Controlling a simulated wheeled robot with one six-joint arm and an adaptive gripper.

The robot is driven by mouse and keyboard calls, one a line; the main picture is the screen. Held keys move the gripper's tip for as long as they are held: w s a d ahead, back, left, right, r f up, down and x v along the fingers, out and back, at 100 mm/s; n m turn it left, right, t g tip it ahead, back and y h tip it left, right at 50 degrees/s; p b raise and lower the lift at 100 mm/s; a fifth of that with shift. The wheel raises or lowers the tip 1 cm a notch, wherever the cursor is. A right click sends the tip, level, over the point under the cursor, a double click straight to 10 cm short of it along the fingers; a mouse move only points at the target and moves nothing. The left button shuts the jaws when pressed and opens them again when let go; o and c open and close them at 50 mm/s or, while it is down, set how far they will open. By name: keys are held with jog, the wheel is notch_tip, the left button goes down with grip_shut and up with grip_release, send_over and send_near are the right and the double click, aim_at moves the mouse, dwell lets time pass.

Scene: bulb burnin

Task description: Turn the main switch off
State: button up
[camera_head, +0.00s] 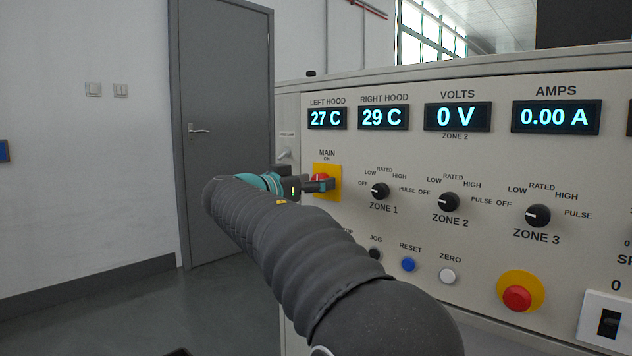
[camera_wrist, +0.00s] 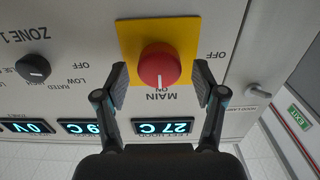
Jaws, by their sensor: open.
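The main switch is a red round knob (camera_wrist: 159,66) on a yellow square plate (camera_wrist: 130,35), under the MAIN label on the panel. In the wrist view, which is upside down, a pale mark on the knob points toward the MAIN lettering; an OFF label sits beside the plate. My gripper (camera_wrist: 160,83) is open, with one finger on each side of the knob and a visible gap to each. In the head view my gripper (camera_head: 318,184) is at the plate and partly covers the red knob (camera_head: 320,177).
The grey panel (camera_head: 470,270) carries the zone 1 knob (camera_head: 380,190) right of the switch, with zone 2 (camera_head: 449,202) and zone 3 (camera_head: 538,216) knobs beyond. A red emergency button (camera_head: 517,298) sits low right. A grey door (camera_head: 225,120) stands behind; open floor lies left.

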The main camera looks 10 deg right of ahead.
jog(key=shift+w+d, duration=0.25)
jog(key=shift+d, duration=0.15)
jog(key=c, duration=1.1)
jog(key=shift+c, duration=0.2)
jog(key=shift+n, duration=0.4)
jog(key=shift+w+a+f+n+p, duration=0.1)
jog(key=shift+n+p, duration=1.1)
jog(key=shift+n, duration=3.05)
jog(key=shift+w+a+f+n+p, duration=0.1)
jog(key=shift+n+p, duration=1.1)
jog(key=shift+n, duration=3.05)
